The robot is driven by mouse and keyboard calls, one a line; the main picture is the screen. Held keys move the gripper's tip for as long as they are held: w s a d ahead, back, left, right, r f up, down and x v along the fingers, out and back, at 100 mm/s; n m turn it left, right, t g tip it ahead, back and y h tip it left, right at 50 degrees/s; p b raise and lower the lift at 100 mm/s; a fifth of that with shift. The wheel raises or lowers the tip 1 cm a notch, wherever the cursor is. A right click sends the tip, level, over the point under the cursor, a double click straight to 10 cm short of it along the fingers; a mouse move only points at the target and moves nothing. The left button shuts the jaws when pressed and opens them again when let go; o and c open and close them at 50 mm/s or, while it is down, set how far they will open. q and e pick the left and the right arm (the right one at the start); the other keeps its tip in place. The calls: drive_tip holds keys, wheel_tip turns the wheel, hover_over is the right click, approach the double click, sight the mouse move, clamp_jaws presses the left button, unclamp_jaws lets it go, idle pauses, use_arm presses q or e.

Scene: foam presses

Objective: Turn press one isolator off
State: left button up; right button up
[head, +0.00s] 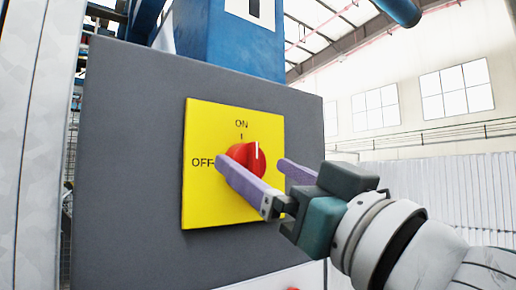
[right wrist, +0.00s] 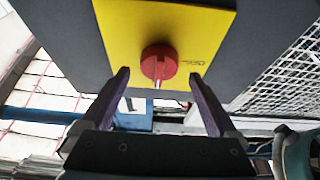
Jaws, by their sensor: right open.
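The isolator is a red rotary knob (head: 248,158) on a yellow plate (head: 205,128) marked ON at the top and OFF at the left. The white line on the knob stands upright, on the ON side. My right gripper (head: 253,162) is open, with its two purple fingers either side of the knob in the head view. In the right wrist view the knob (right wrist: 158,64) shows between and just beyond the fingertips (right wrist: 159,76); I see no finger clearly touching it. My left gripper is not in view.
The yellow plate is fixed to a dark grey box (head: 130,130). A blue column (head: 230,45) with a white number plate (head: 250,12) rises behind it. A pale panel (head: 40,130) stands close at the left. Mesh fencing (right wrist: 285,75) shows in the right wrist view.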

drive_tip(key=shift+x, duration=0.95)
drive_tip(key=shift+w, duration=0.1)
drive_tip(key=shift+c, duration=0.3)
drive_tip(key=c, duration=1.3)
